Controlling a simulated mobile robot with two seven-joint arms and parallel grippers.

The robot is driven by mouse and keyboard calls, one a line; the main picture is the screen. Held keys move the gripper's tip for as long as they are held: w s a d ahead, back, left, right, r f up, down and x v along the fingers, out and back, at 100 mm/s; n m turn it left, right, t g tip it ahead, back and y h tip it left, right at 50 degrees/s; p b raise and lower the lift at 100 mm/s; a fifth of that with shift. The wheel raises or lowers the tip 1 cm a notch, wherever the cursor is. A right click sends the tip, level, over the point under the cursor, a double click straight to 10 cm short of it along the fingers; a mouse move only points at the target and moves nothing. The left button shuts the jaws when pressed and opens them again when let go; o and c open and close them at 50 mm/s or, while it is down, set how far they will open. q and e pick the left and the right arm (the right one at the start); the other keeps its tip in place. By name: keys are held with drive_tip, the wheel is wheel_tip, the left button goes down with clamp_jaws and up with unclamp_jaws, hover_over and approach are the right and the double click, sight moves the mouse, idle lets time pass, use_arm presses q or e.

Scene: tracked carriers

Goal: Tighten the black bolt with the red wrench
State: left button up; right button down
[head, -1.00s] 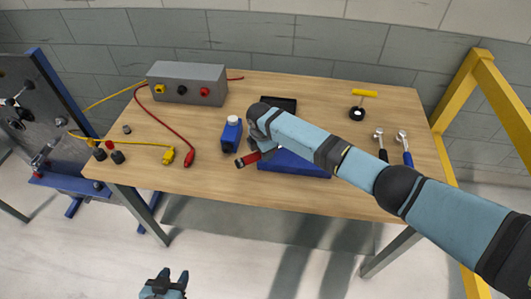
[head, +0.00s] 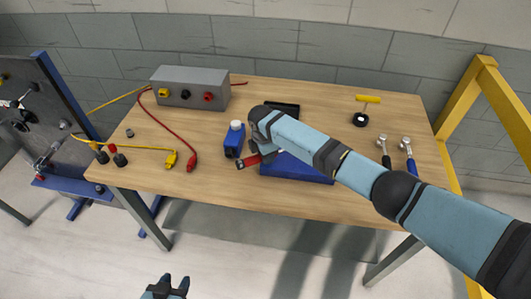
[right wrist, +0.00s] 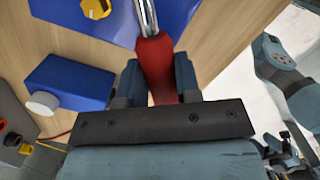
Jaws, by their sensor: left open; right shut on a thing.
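The red wrench (right wrist: 153,60) is between the fingers of my right gripper (right wrist: 158,82), which is shut on its red handle. Its chrome shaft runs up out of the right wrist view. In the head view the red handle end (head: 249,161) sticks out left of my right gripper (head: 262,145), over the table by the blue box; the wrench head is hidden. A dark panel (head: 62,115) at the far left carries several fittings. A black round part (head: 20,122) is on it, but I cannot tell if it is the black bolt. My left gripper (head: 171,284) is open and empty at the bottom edge.
A yellow frame (head: 462,95) stands at the right.

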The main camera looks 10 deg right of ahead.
drive_tip(key=shift+s+d+r+n+p, duration=0.1)
drive_tip(key=shift+s+d+n+p, duration=0.15)
drive_tip(key=shift+s+n+p, duration=0.25)
drive_tip(key=shift+s+d+r+n+p, duration=0.1)
drive_tip(key=shift+s+d+n+p, duration=0.1)
drive_tip(key=shift+s+n+p, duration=0.3)
drive_tip(key=s+d+n, duration=0.6)
drive_tip(key=d+n, duration=0.2)
drive_tip(key=n, duration=0.1)
drive_tip(key=shift+s+f+t+y, duration=0.2)
drive_tip(key=shift+s+t+y, duration=0.1)
drive_tip(key=shift+s+y, duration=0.1)
idle(1.6)
drive_tip(key=shift+w+a+m, duration=0.25)
drive_tip(key=shift+a+m, duration=0.25)
drive_tip(key=shift+a, duration=0.1)
drive_tip(key=shift+w+a+m, duration=0.3)
drive_tip(key=shift+a+m, duration=0.3)
